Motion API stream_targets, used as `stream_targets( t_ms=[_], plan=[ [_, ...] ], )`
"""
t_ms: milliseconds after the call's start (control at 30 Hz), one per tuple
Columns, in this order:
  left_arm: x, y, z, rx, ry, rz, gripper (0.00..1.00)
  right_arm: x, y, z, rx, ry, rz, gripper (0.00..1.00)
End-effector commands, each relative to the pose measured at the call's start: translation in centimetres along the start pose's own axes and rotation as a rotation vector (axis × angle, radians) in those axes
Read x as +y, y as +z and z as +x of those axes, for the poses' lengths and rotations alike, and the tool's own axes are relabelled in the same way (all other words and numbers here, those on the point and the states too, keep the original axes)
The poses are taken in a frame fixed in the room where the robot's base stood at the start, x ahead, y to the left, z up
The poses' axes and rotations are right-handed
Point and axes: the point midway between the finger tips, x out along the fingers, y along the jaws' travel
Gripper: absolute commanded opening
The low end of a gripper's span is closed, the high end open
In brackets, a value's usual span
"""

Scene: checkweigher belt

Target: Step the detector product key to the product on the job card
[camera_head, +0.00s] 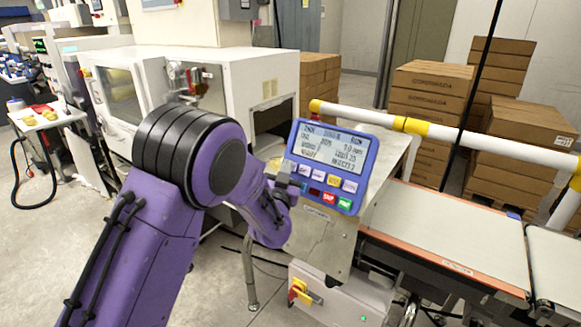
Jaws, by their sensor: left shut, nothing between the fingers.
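The detector panel (332,164) is a blue tilted unit with a lit grey screen (331,147) above rows of small keys. The screen text is too small to read surely. The keys include several pale ones, a yellow key (333,181), a red key (329,198) and a green key (344,203). My left gripper (287,180) is shut and empty at the panel's lower left edge, close to the leftmost keys, part of which it hides. I cannot tell whether it touches a key. I cannot make out a job card. My right gripper is not in view.
A conveyor belt (450,225) runs right from the panel, with a white and yellow rail (372,117) behind it. A white machine housing (225,85) stands behind my left arm. Stacked cartons (432,90) stand at the back right. A red and yellow switch (300,291) sits below the panel.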

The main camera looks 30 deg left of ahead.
Motion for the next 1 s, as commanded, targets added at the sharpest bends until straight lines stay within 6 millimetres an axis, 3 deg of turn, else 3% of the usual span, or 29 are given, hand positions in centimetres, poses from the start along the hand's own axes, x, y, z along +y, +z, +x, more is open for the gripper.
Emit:
stream_targets(
  t_ms=[700,1000],
  plan=[
    [0.3,0.28,0.36,-0.001,0.001,0.0,0.0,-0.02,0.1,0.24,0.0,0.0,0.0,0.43],
    [-0.37,-0.48,-0.53,-0.001,0.001,0.0,0.0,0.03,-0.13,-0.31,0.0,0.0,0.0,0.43]
  ],
)
